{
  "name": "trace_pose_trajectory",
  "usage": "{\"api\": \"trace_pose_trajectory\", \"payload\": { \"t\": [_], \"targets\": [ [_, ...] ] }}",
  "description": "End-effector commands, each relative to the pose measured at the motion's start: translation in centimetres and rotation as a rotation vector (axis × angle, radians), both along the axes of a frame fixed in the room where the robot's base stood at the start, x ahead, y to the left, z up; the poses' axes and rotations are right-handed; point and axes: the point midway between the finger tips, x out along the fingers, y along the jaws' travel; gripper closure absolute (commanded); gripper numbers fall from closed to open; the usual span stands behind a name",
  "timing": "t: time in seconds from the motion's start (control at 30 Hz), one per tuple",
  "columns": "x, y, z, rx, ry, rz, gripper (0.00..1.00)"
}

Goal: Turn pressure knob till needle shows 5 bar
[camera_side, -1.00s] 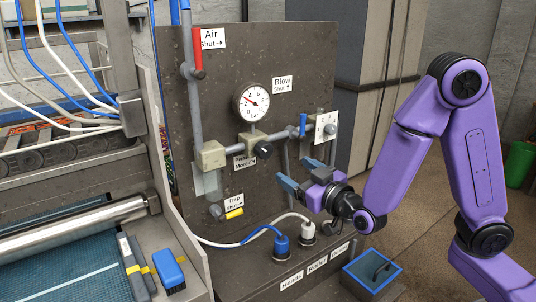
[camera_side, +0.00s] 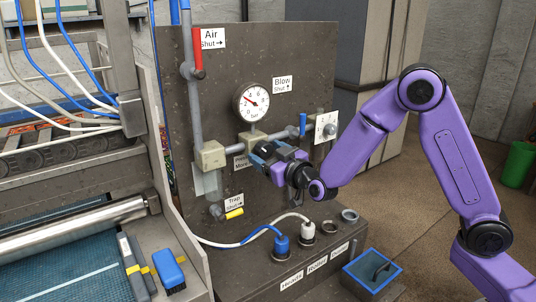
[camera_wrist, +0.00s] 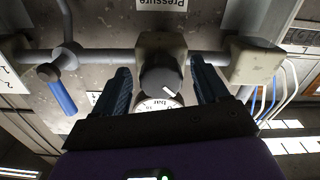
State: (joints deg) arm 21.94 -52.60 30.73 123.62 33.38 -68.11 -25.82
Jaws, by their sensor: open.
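The round white gauge (camera_side: 251,102) stands above the pipe on the grey panel. Its red needle points up and left, seemingly between 2 and 4, too small to read exactly. The black pressure knob (camera_wrist: 160,80) with a white mark is on a beige block (camera_wrist: 161,45) in the wrist view. My gripper (camera_wrist: 164,88) is open, with one dark blue finger on either side of the knob. I cannot tell whether they touch it. The gauge shows partly beyond the knob in the wrist view (camera_wrist: 150,105).
A blue-handled Blow valve (camera_side: 302,124) and a white plate (camera_side: 326,128) are close right of the gripper. A red Air lever (camera_side: 198,54) is upper left, a yellow Trap handle (camera_side: 234,214) below. Hose plugs (camera_side: 281,245) stand on the ledge.

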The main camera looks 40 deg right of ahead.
Motion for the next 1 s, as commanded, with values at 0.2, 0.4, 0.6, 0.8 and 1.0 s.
{"api": "trace_pose_trajectory", "payload": {
  "t": [0.2, 0.4, 0.6, 0.8, 1.0],
  "targets": [
    [0.1, -0.01, 0.01, 0.0, 0.0, 0.0, 0.26],
    [0.07, 0.0, 0.01, 0.0, 0.0, 0.0, 0.75],
    [0.06, 0.0, 0.01, 0.004, 0.0, 0.0, 0.8],
    [0.05, 0.05, -0.01, 0.051, 0.0, 0.0, 0.8],
    [0.06, 0.11, -0.02, 0.168, 0.0, 0.001, 0.8]
  ]
}}
